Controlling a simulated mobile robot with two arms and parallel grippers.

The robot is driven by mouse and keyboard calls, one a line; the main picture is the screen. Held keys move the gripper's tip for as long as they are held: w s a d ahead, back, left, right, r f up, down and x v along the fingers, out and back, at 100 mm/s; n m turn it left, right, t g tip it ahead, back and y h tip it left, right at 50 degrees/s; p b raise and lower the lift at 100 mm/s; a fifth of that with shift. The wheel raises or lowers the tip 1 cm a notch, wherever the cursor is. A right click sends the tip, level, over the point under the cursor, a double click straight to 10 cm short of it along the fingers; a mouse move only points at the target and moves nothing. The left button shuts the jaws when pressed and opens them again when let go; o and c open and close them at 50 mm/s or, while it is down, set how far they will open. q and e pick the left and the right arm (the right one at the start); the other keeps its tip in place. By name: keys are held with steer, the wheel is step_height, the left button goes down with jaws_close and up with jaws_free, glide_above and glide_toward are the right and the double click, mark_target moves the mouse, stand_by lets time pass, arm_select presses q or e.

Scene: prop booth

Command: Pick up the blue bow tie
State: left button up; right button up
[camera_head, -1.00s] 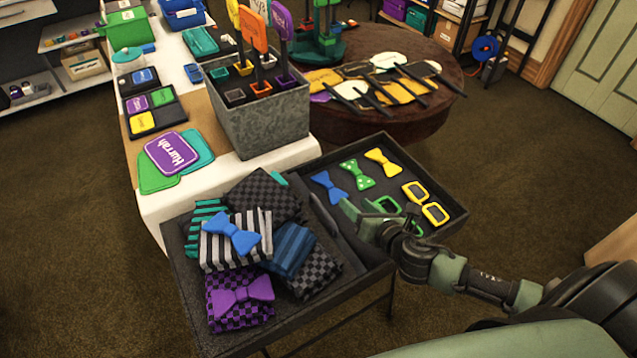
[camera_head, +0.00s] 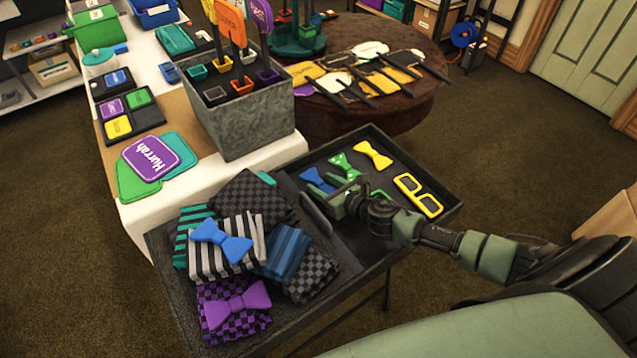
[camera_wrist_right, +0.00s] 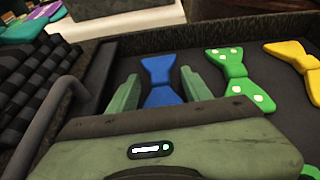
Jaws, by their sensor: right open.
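A blue bow tie (camera_head: 314,180) lies in the right section of the dark tray, partly hidden by my right gripper in the head view. In the right wrist view the same blue bow tie (camera_wrist_right: 161,80) lies between the two green fingers of my open right gripper (camera_wrist_right: 160,92). The fingers flank it on both sides and do not appear closed on it. In the head view my right gripper (camera_head: 332,204) is low over the tray. Another blue bow tie (camera_head: 221,242) lies on a striped folded cloth in the left section. My left gripper is not in view.
A green dotted bow tie (camera_head: 346,166) and a yellow bow tie (camera_head: 373,155) lie close to the right of the blue one. A tray handle (camera_head: 316,214) stands left of my gripper. A grey metal bin (camera_head: 243,125) stands behind.

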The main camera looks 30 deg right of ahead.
steer(key=shift+s, duration=0.1)
jaws_close()
